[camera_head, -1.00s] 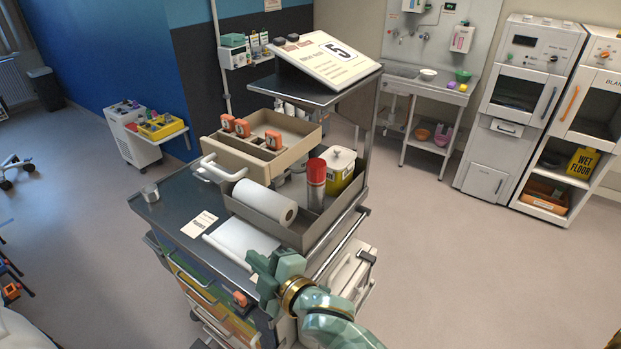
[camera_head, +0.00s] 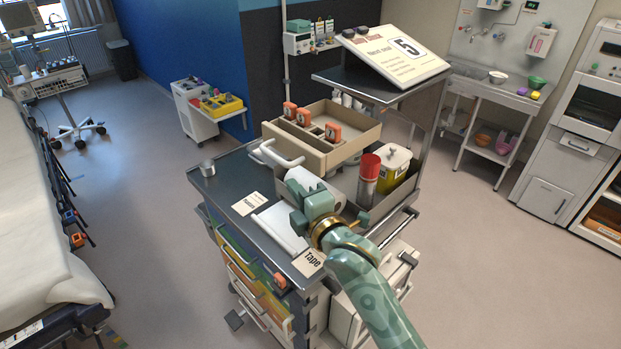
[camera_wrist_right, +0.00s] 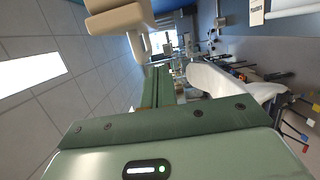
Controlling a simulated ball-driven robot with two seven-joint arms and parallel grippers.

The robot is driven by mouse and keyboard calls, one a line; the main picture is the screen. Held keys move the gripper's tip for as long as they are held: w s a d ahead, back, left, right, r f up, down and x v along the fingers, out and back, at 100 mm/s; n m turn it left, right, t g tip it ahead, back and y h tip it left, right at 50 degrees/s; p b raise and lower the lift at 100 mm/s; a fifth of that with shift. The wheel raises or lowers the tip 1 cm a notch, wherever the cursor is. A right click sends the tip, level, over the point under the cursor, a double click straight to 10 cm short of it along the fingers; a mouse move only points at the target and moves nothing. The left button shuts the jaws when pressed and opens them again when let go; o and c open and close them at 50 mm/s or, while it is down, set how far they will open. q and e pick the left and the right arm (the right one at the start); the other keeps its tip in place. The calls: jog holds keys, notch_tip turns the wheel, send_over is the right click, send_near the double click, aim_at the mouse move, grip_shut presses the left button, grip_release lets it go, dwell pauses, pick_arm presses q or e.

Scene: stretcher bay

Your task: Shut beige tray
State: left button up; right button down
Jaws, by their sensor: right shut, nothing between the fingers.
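The beige tray (camera_head: 357,135) is a drawer-like box on top of the steel cart, with a white bar handle (camera_head: 277,154) on its left front. It holds several orange-topped items in narrow compartments and an empty larger section. It appears pulled out toward the left. My right gripper (camera_head: 303,207), green, is shut and empty, below and right of the handle and apart from it, in front of the paper roll. In the right wrist view the tray (camera_wrist_right: 118,18) and its handle (camera_wrist_right: 138,48) show at the top, beyond the green fingers (camera_wrist_right: 155,90). My left gripper is not in view.
A grey bin in front of the tray holds a white paper roll (camera_head: 312,183), a red-capped can (camera_head: 368,176) and a yellow container (camera_head: 394,168). A metal cup (camera_head: 207,168) stands on the cart top. A sloped sign (camera_head: 395,57) stands above. A bed (camera_head: 45,230) is at left.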

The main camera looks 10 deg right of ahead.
jog(key=w+d, duration=0.1)
jog(key=w+d+p, duration=0.1)
jog(key=d, duration=0.1)
jog(key=shift+w+d, duration=0.15)
jog(key=shift+w, duration=0.1)
